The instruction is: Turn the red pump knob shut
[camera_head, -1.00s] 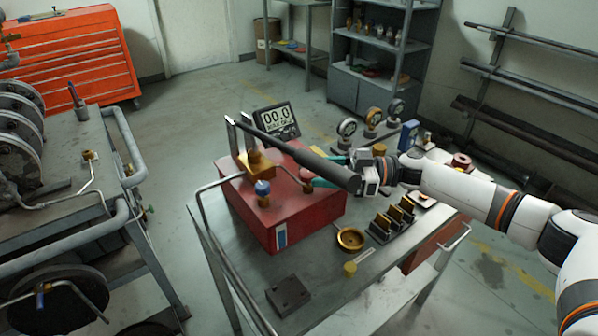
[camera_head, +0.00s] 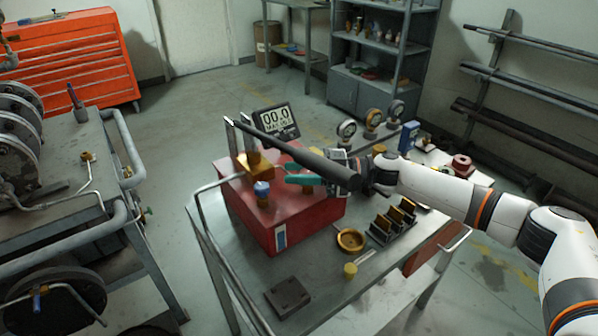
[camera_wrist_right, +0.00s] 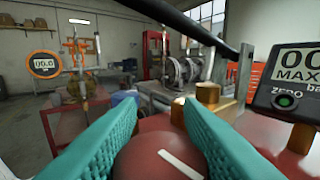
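The red pump (camera_head: 310,220) is a red box on the cart, with a long dark lever (camera_head: 290,147) above it. In the right wrist view the red knob (camera_wrist_right: 160,158) is round and dark red with a white line on top. My right gripper (camera_head: 300,178) reaches in from the right, under the lever. Its teal fingers (camera_wrist_right: 160,112) stand on either side of the knob, apart from each other; whether they touch it I cannot tell. In the head view the fingers hide most of the knob. My left gripper is not in view.
A digital gauge (camera_head: 276,121) reading 00.0 stands behind the pump. A blue-capped brass fitting (camera_head: 262,190) and a brass block (camera_head: 255,164) are on the pump. A brass dish (camera_head: 351,240) and dark block (camera_head: 288,297) lie on the cart. Dial gauges (camera_head: 372,118) stand behind.

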